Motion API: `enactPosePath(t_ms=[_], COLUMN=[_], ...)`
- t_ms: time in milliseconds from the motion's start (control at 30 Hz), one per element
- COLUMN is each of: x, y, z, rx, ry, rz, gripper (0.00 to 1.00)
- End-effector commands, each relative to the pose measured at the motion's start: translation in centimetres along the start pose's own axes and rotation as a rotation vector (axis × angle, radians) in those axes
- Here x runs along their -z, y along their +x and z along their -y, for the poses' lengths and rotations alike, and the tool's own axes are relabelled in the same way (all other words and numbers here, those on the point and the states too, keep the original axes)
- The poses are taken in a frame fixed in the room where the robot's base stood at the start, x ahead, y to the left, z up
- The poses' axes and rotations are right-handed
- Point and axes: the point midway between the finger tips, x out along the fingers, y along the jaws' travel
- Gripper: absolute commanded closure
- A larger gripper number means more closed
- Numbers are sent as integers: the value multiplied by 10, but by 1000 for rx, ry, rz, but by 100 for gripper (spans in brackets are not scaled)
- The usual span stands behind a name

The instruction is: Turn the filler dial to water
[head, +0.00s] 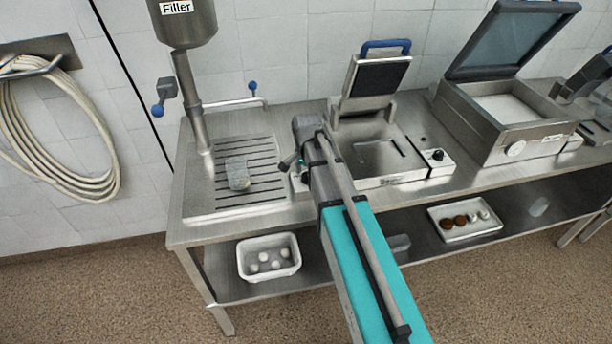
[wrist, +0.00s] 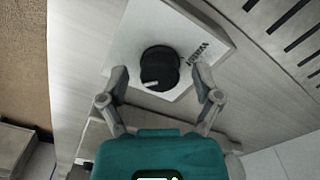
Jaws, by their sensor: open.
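In the wrist view a black round dial (wrist: 160,66) sits on a small white panel (wrist: 122,48). Its pale pointer mark is at the lower left of the knob. Dark lettering (wrist: 200,52) on the panel is too small to read surely. My gripper (wrist: 160,78) is open, with one finger on each side of the dial; whether they touch it I cannot tell. In the head view my gripper (head: 291,163) is low over the counter, and my arm mostly hides the dial there. The steel filler (head: 184,24), labelled "Filler", hangs at the upper left.
A drain grate (head: 228,180) with a small grey block (head: 237,172) is left of my arm. A press with an open lid (head: 375,80) and an open sealing machine (head: 520,125) stand to the right. White trays (head: 268,276) are on the lower shelf.

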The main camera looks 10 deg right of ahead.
Motion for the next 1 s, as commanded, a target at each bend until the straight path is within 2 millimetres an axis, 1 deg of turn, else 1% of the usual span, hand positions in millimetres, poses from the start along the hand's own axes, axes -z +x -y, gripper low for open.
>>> enactPosePath(t_ms=[67,100,367,400,500,533,767,1000], x=[0,0,0,0,0,-3,-1,0], y=[0,0,0,0,0,0,0,0], z=[0,0,0,0,0,2,0,0], rx=[0,0,0,0,0,0,1,2], ry=[0,0,0,0,0,0,-17,-96], rz=[0,0,0,0,0,0,2,3], gripper=[20,27,76,83,100,100,100,100])
